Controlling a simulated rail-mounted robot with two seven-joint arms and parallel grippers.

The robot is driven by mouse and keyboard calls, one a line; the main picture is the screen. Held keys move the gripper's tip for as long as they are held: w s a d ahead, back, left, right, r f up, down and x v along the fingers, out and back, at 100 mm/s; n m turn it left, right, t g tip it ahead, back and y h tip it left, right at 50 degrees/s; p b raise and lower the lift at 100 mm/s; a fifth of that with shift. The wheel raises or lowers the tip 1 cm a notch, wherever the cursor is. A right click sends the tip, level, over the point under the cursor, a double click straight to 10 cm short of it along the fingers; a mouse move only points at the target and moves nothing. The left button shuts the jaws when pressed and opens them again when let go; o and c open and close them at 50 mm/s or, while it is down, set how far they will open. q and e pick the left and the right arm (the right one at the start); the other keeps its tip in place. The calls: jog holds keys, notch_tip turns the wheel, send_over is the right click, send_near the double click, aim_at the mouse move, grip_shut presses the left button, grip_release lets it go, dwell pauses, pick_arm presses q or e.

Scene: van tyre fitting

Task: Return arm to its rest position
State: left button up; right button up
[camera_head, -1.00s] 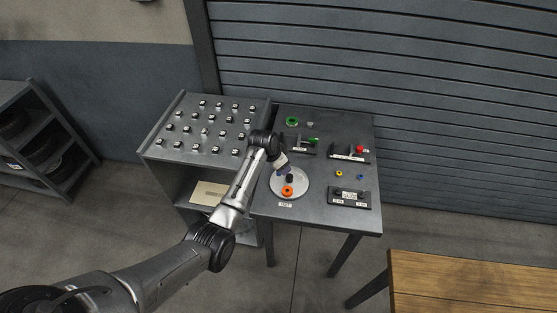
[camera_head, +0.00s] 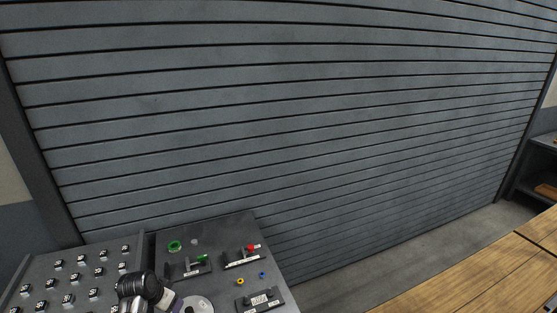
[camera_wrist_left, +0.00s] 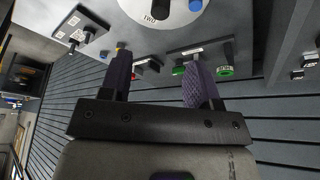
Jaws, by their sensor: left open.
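My left arm reaches up from the bottom left of the head view, and only its far end shows. Its left gripper (camera_head: 172,302) is low over the dark worktable (camera_head: 220,232), beside a pale round plate (camera_head: 200,304) cut by the frame's edge. In the left wrist view the left gripper (camera_wrist_left: 160,60) has its two purple fingers apart with nothing between them. My right gripper is not in view.
On the worktable are a green ring (camera_head: 175,246), a red-knobbed fixture (camera_head: 242,258), a small yellow ring (camera_head: 240,282) and a labelled black block (camera_head: 262,300). A rack of small labelled pieces (camera_head: 80,272) adjoins it. A wooden bench (camera_head: 480,272) stands right. A shutter (camera_head: 300,130) is behind.

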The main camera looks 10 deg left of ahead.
pick_arm(q)
notch_tip(320, 180, up, 14)
jog(key=n+t+y, duration=0.2)
jog(key=n+t, duration=0.1)
jog(key=n, duration=0.1)
jog(key=s+d+r+t+y, duration=0.1)
jog(key=s+d+r+t, duration=0.25)
jog(key=s+d, duration=0.3)
jog(key=s+d+f+m+g+h, duration=0.15)
jog(key=s+d+f, duration=0.25)
jog(key=s+f, duration=0.55)
jog(key=s+d+f+m+g, duration=0.1)
jog(key=s+d+f+g, duration=0.25)
jog(key=s, duration=1.05)
jog(key=s+d+f+m+g+h, duration=0.15)
jog(key=s+d+f, duration=0.25)
jog(key=s+f, duration=0.5)
notch_tip(320, 180, up, 20)
jog(key=s+y+p, duration=0.1)
jog(key=p, duration=1.7)
jog(key=shift+s+d+f+n+g, duration=0.2)
jog(key=shift+n+g, duration=0.1)
jog(key=shift+n, duration=0.1)
